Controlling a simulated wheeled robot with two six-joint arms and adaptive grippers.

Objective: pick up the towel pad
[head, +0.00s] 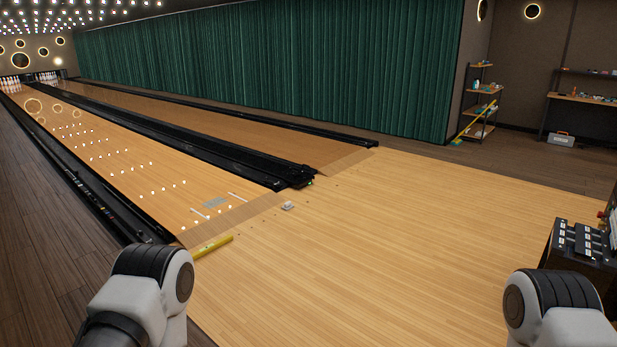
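A small pale grey-white item (288,205) lies on the wood floor just in front of the lanes; it may be the towel pad, but it is too small to tell. A flat blue-grey patch (215,203) shows on the near end of the left lane; I cannot tell if it is a cloth or a marking. Neither of my grippers is in view. Only rounded parts of my two arms show, at the bottom left and bottom right, well apart from these items.
A yellow bar (213,246) lies at the left lane's near edge. Black gutters (200,135) run between the lanes. A dark console (580,250) stands at right. A shelf rack (481,100) and a workbench (580,97) stand at the back right. The middle floor is clear.

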